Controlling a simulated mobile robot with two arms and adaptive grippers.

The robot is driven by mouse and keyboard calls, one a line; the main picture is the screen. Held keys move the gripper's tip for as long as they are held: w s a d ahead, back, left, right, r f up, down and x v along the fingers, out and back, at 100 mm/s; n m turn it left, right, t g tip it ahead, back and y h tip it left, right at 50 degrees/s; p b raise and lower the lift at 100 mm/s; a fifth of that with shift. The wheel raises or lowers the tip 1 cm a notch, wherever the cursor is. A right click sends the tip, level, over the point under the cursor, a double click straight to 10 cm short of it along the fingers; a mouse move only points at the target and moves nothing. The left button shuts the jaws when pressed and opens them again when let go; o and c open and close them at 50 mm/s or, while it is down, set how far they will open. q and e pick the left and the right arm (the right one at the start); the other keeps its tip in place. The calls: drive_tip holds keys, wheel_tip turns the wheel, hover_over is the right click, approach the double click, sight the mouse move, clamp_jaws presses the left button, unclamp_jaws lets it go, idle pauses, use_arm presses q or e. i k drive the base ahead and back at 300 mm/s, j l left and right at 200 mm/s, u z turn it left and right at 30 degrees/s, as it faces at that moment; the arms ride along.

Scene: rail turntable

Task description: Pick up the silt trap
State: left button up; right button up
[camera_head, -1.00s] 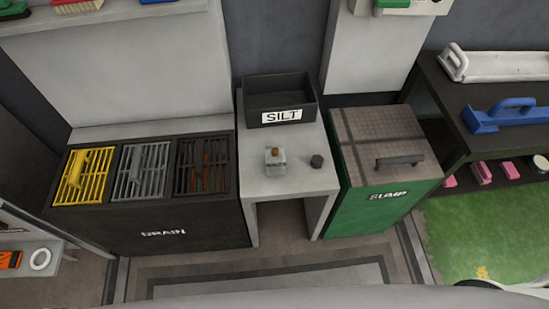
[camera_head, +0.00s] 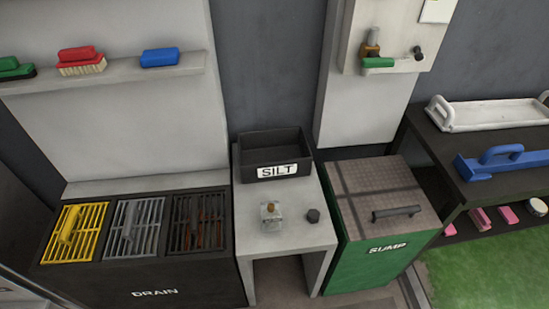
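No object is clearly labelled as a silt trap. A dark open box marked SILT (camera_head: 245,165) stands at the back of a small grey table (camera_head: 262,242); its inside looks empty. Neither gripper is in view.
A green box marked SUMP (camera_head: 362,268) with a handled lid stands right of the table. A dark shelf at right bears a blue tool (camera_head: 500,162) and a white tray (camera_head: 492,115). Brushes (camera_head: 81,62) sit on a wall ledge. Green flooring (camera_head: 480,275) is clear.

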sight(271, 214)
drive_tip(key=j, duration=0.9)
drive_tip(key=k+j+z, duration=0.1)
drive_tip(key=j, duration=0.8)
